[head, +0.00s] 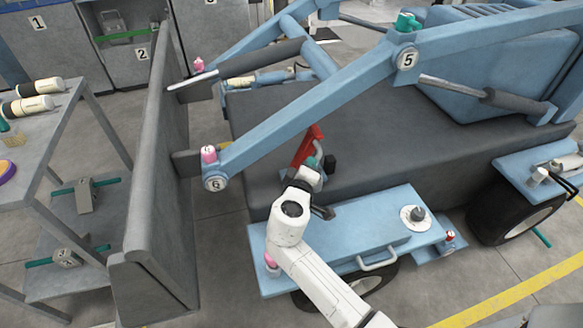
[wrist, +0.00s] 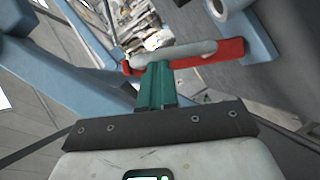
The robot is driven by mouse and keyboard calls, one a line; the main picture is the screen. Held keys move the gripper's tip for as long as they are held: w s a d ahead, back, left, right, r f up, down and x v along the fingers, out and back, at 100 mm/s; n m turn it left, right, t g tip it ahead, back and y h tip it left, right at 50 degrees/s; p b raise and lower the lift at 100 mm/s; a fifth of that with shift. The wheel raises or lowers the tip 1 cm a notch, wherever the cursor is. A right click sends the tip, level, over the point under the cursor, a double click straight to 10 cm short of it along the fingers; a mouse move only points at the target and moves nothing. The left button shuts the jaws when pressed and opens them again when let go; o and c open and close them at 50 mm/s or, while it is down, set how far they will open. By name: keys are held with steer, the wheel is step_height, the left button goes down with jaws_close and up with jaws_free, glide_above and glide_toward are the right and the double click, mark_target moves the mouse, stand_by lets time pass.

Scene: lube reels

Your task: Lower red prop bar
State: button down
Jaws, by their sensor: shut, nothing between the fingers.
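The red prop bar (head: 303,147) stands tilted beside the dark grey body of the blue machine in the head view. In the wrist view the red prop bar (wrist: 228,50) runs across the upper middle, with a pale grey curved handle (wrist: 190,50) along it. My gripper (head: 312,162) is at the bar's lower part in the head view. In the wrist view my gripper's teal fingers (wrist: 157,72) are together, with their tips at the handle's lower edge. Nothing shows between them. I cannot tell whether they touch the handle. My arm hides the bar's lower end.
A blue lift arm (head: 310,120) slants above the bar. A blue fender (head: 345,235) with a grey handle lies below, over a wheel. A tall grey panel (head: 160,200) and a grey workbench (head: 40,130) stand at left. A blue step (head: 545,175) is at right.

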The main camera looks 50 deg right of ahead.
steer(key=s+d+f+m+t+y+p, duration=0.1)
steer(key=s+d+f+m+y+p, duration=0.1)
steer(key=s+d+f+m+y, duration=0.2)
steer(key=shift+d+p, duration=0.3)
steer(key=shift+d, duration=0.75)
steer(key=shift+s, duration=0.1)
